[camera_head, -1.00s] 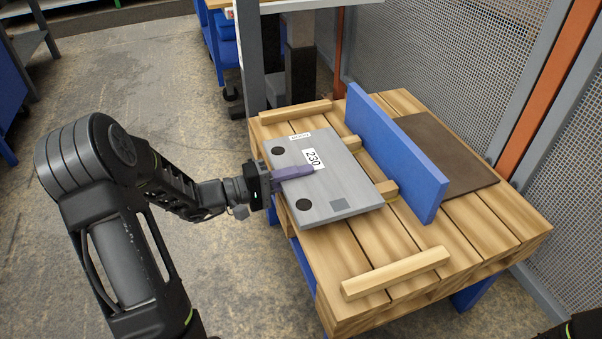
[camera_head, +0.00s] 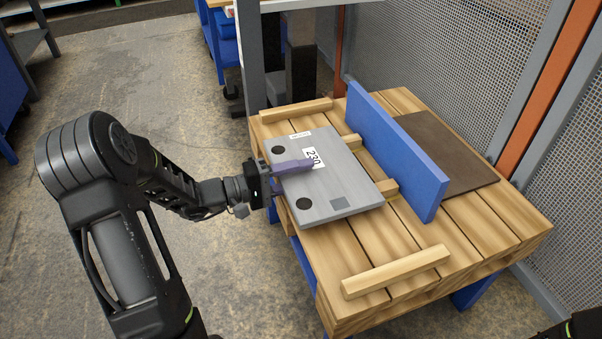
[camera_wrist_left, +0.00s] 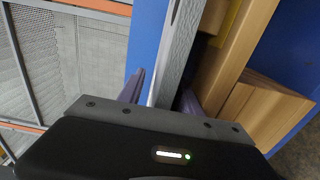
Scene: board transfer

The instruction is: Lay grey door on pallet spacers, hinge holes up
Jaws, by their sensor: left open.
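The grey door (camera_head: 325,190) lies flat on the wooden pallet (camera_head: 490,225), its two dark round hinge holes facing up along its left edge. It carries a white "230" label. Two spacer ends (camera_head: 352,141) (camera_head: 388,187) stick out from under its right side. My left gripper (camera_head: 280,174) is at the door's left edge between the holes, one finger over the top face. In the left wrist view the door's edge (camera_wrist_left: 181,45) runs between the open fingers (camera_wrist_left: 163,92). My right gripper is out of view.
A blue board (camera_head: 398,150) stands upright on the pallet just right of the door. A brown flat panel (camera_head: 447,152) lies behind it. Loose wooden bars lie at the far left (camera_head: 296,111) and near front (camera_head: 395,272). Mesh fencing (camera_head: 450,50) stands beyond the pallet.

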